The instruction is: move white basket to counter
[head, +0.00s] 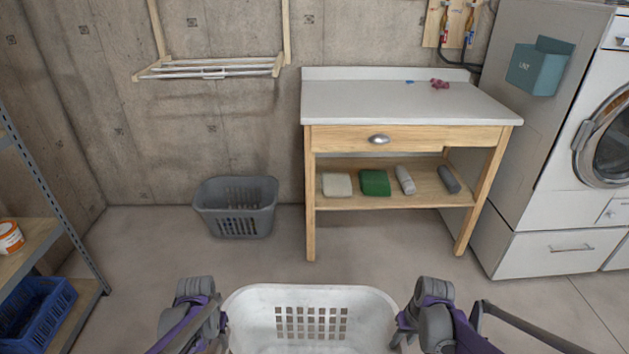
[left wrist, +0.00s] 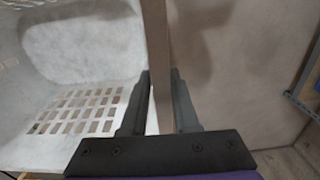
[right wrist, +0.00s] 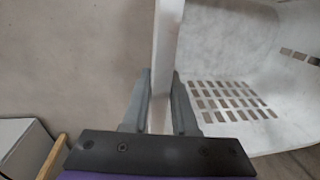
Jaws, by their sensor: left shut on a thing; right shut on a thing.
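The white basket (head: 312,300) is at the bottom middle of the head view, between my two arms, with slotted openings in its far wall. Its inside looks empty where it shows. My left gripper (left wrist: 160,90) is shut on the basket's rim at one side. My right gripper (right wrist: 160,88) is shut on the rim at the opposite side. In the head view the fingertips are mostly hidden at the basket's edges. The counter (head: 390,98) is a white-topped wooden table against the back wall, ahead and to the right of the basket, apart from it.
A few small blue and red items (head: 439,84) lie at the counter's back; the rest of its top is clear. A grey basket (head: 236,207) stands on the floor left of it. A washing machine (head: 570,200) is at right, a metal shelf (head: 60,250) at left.

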